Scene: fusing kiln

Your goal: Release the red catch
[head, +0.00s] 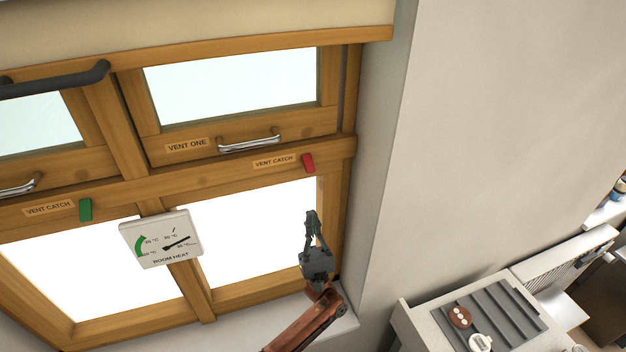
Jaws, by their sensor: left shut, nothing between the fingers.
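The red catch (308,163) sits on the wooden rail of the window, just right of a label reading VENT CATCH (274,161). It stands nearly upright, slightly tilted. Above it is the vent marked VENT ONE (187,146), with a metal handle (249,142); the vent looks shut. My left gripper (311,214) is below the red catch, apart from it, pointing up in front of the lower bright pane. Its fingers are together with nothing between them. My right gripper is not in view.
A green catch (85,210) is on the same rail at left. A ROOM HEAT dial (161,238) hangs on the middle post. A wall (480,130) stands right of the window. A counter with a grey ridged tray (507,313) is at lower right.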

